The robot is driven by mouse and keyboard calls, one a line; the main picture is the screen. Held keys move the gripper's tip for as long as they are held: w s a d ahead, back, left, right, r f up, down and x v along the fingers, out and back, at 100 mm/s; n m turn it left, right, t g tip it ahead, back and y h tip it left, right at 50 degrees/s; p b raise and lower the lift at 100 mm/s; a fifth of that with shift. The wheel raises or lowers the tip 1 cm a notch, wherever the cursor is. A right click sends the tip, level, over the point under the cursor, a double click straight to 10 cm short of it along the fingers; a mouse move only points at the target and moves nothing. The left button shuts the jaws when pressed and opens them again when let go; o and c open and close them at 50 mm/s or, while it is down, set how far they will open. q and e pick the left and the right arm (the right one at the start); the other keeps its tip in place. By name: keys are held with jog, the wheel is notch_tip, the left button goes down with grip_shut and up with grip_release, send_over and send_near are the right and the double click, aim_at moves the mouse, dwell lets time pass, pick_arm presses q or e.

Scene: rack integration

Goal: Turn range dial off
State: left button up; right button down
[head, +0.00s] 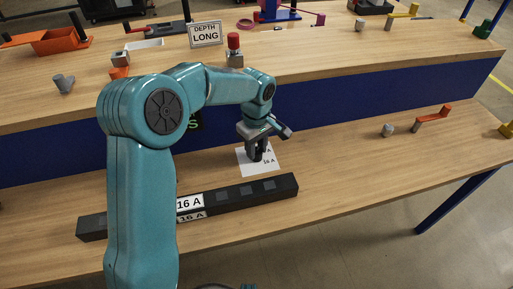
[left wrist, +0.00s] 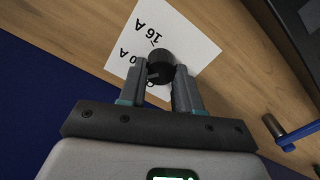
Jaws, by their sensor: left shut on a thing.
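The black range dial (left wrist: 160,66) stands on a white card (left wrist: 196,40) with printed range marks, including "16 A", on the lower bench. My left gripper (head: 257,153) is over the card in the head view, pointing down. In the left wrist view its two fingers (left wrist: 166,84) are shut on the dial, one on each side. The card also shows in the head view (head: 270,168), partly hidden by the gripper. Which mark the dial points to is not clear. My right gripper is not in either view.
A long black bar (head: 255,195) with a "16 A" label (head: 190,203) lies in front of the card. A grey peg (head: 388,130) and an orange handle (head: 432,119) stand to the right. A blue panel (head: 340,98) rises behind. The bench between card and peg is clear.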

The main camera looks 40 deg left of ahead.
pick_arm(q)
jog(key=n, duration=0.4)
jog(key=shift+n+b, duration=0.3)
jog(key=shift+b, duration=0.1)
jog(key=shift+n, duration=1.6)
jog(key=shift+r, duration=0.1)
jog(key=o, duration=1)
jog(key=shift+s, duration=0.1)
jog(key=shift+o, duration=0.2)
notch_tip(320, 180, up, 16)
jog(key=p, duration=0.3)
jog(key=shift+r, duration=0.1)
